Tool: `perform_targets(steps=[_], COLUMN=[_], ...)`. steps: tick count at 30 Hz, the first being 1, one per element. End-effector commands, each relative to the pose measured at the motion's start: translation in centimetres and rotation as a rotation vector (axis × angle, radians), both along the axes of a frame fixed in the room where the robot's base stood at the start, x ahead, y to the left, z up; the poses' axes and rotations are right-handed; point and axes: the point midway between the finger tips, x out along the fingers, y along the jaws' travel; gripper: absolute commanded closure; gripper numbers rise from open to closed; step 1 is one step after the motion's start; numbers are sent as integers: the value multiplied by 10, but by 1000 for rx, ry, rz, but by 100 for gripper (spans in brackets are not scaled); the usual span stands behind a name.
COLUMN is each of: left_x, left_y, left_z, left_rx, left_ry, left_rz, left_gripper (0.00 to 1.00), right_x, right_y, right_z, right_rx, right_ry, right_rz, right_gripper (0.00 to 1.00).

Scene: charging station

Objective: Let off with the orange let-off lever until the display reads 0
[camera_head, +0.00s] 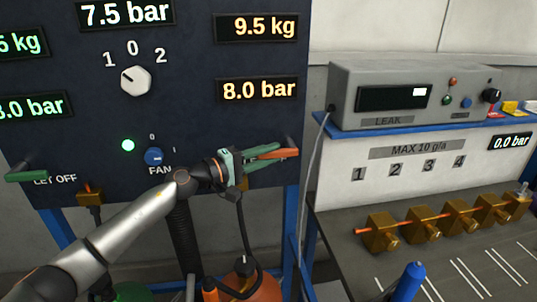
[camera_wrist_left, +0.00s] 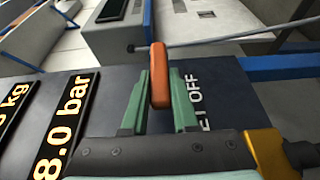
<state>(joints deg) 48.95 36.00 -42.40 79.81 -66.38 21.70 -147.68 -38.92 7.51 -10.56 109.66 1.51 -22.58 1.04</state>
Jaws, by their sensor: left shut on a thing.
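The orange let-off lever (camera_head: 289,154) sits at the lower right of the dark panel (camera_head: 200,60). My left gripper (camera_head: 283,152), with green fingers, is shut on it and hides part of it. In the left wrist view the orange lever (camera_wrist_left: 159,72) stands between the two fingers (camera_wrist_left: 160,90), beside the "LET OFF" lettering. The orange display (camera_head: 258,90) above the lever reads 8.0 bar; it also shows in the wrist view (camera_wrist_left: 68,120). My right gripper is not in view.
A green lever (camera_head: 27,176) is at the panel's lower left. The top display (camera_head: 125,13) reads 7.5 bar, the orange weight display (camera_head: 258,27) 9.5 kg. A leak tester (camera_head: 410,95) and brass blocks (camera_head: 380,232) stand right. An orange cylinder (camera_head: 247,287) is below.

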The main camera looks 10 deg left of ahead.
Motion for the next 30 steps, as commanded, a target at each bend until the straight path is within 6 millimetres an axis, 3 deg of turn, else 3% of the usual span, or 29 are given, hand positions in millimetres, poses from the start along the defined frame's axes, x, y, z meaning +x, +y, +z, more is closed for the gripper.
perform_targets(steps=[4, 30], left_x=[0, 0], left_y=[0, 0], left_z=[0, -1], left_rx=[1, 0], left_ry=[1, 1], left_rz=[0, 0], left_gripper=[100, 100], right_x=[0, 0], right_y=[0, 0], right_z=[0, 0], right_rx=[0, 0], right_ry=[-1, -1], right_rz=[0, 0], right_gripper=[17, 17])
